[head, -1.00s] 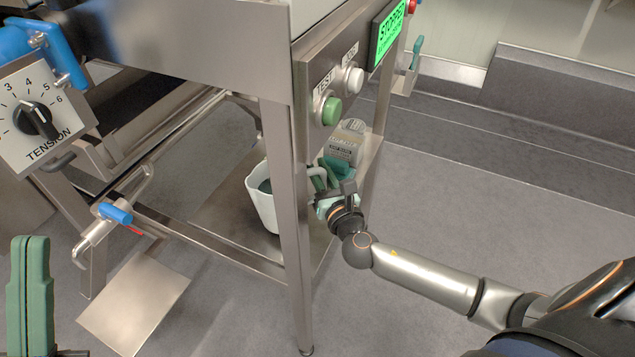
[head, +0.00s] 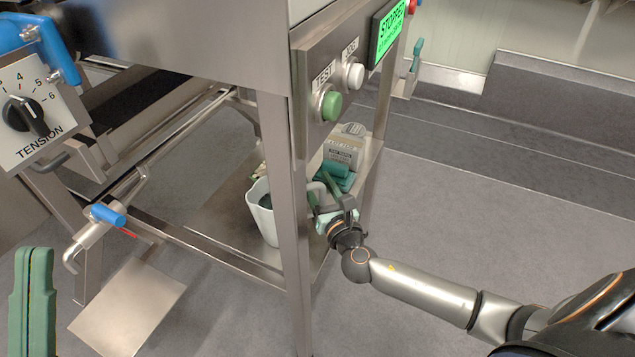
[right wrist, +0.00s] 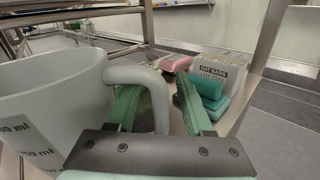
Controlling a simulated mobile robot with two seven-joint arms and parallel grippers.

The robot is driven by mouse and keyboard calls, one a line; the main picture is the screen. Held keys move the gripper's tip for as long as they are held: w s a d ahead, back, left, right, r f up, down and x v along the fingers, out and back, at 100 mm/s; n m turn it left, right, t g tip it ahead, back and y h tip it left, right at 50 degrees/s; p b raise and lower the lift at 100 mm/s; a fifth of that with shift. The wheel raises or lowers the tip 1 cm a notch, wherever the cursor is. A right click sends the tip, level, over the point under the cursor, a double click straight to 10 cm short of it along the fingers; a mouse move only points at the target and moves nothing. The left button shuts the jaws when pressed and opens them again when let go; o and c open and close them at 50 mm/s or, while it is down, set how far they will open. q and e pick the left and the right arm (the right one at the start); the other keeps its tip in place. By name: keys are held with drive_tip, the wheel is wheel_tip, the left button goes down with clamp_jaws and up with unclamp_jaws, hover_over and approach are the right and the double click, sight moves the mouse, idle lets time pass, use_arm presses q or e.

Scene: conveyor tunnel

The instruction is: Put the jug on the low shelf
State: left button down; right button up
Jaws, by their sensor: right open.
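The white jug (head: 262,215) stands on the low shelf (head: 215,228) under the conveyor, partly behind the front steel leg. Its handle faces right, towards my right gripper (head: 330,198). In the right wrist view the jug (right wrist: 45,100) fills the left side. Its handle (right wrist: 158,95) lies between the spread green fingers of my right gripper (right wrist: 154,88), with the left finger showing through the handle loop. My right gripper is open; I cannot tell whether it touches the handle. My left gripper (head: 35,255) is at the lower left, its green fingers together and empty.
Behind my right gripper are a labelled box (head: 348,145) and green packs (head: 338,175) on the shelf. A pink item (right wrist: 177,63) shows in the right wrist view. The steel leg (head: 290,220) stands close by. The floor on the right is clear.

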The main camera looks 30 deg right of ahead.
drive_tip(key=shift+r, duration=0.25)
drive_tip(key=s+a+p, duration=0.1)
drive_tip(key=s+p, duration=0.1)
drive_tip(key=s, duration=1)
drive_tip(key=shift+a, duration=0.2)
